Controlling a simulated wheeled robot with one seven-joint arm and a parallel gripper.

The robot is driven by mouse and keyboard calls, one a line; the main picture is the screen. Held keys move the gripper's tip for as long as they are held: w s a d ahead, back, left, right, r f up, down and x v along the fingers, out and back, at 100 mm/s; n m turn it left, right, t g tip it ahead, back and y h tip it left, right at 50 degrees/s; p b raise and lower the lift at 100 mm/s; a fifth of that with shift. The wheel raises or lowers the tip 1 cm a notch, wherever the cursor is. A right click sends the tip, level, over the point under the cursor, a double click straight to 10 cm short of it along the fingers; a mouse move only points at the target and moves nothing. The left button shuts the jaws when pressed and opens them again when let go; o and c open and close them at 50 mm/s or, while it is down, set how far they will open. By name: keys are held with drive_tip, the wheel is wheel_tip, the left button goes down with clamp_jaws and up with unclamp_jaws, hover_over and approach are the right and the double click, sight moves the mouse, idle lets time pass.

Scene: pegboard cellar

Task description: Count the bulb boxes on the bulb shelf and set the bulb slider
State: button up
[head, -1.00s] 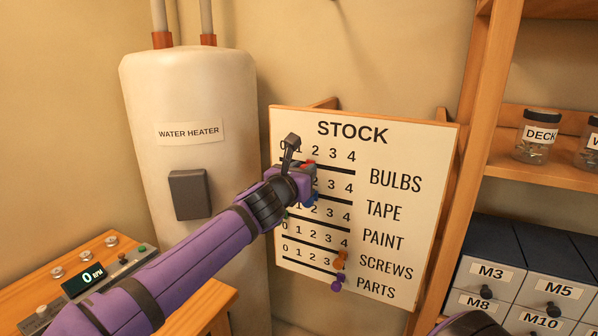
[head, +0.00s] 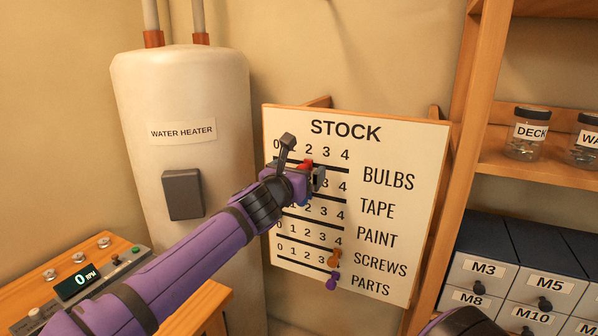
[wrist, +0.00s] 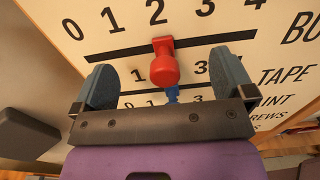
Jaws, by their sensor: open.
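The STOCK board (head: 391,143) has rows marked BULBS, TAPE, PAINT, SCREWS and PARTS, each with a dark slot under numbers 0 to 4. The red bulb slider (wrist: 164,70) sits on the BULBS slot, its stem about under the 2; in the head view the red slider (head: 306,164) is partly hidden by my gripper. My gripper (wrist: 165,66) is open, with one finger on each side of the red knob and visible gaps between. A blue slider (wrist: 172,94) shows below on the TAPE row, near 2. No bulb boxes are in view.
Orange (head: 334,257) and purple (head: 332,281) sliders sit near 4 on lower rows. A water heater (head: 186,110) stands left of the board. Shelves with jars (head: 527,135) and drawers (head: 484,270) are at right. A control panel (head: 90,275) is at lower left.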

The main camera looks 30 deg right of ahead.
drive_tip(key=shift+s+a, duration=0.1)
drive_tip(key=v, duration=0.8)
drive_tip(key=shift+s+a, duration=0.25)
drive_tip(key=shift+a, duration=0.05)
idle(0.4)
idle(0.4)
